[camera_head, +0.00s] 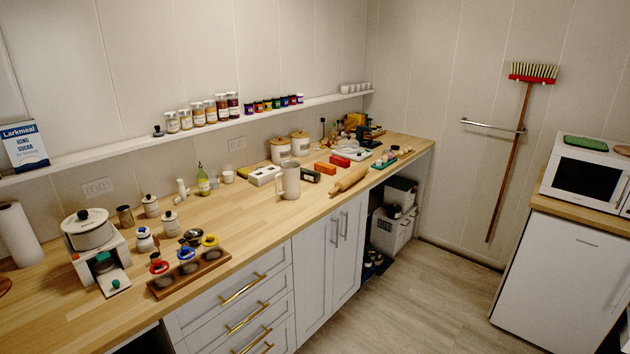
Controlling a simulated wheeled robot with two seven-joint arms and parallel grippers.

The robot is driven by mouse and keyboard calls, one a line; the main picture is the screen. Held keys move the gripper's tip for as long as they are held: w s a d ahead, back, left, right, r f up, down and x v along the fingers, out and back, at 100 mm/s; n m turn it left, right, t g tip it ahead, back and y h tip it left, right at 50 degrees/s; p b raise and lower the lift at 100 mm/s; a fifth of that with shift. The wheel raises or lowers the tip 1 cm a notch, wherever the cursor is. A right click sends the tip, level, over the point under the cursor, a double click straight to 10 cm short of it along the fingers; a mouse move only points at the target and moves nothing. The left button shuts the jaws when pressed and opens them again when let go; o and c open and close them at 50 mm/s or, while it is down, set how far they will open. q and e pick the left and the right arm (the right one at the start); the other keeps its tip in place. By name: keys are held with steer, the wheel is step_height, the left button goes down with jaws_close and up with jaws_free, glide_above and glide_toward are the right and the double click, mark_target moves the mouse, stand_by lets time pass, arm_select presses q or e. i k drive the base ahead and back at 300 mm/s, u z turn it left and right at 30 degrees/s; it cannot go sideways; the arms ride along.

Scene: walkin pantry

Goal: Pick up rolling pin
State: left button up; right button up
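A light wooden rolling pin (350,180) lies on the wooden counter (235,221), right of a pale mug-like pitcher (290,182) and close to the counter's front edge. It lies at a slant, with its handles showing at both ends. Neither my left nor my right gripper shows in the head view.
Red boxes (326,168) and a dark box (310,175) sit behind the pin. A white scale-like device (352,153) stands further back. Cabinets with drawers (240,290) fill the counter's front. The floor (415,300) is clear between the counter and a white fridge (555,275).

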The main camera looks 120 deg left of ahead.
mark_target(348, 181)
steer(key=u, duration=3.7)
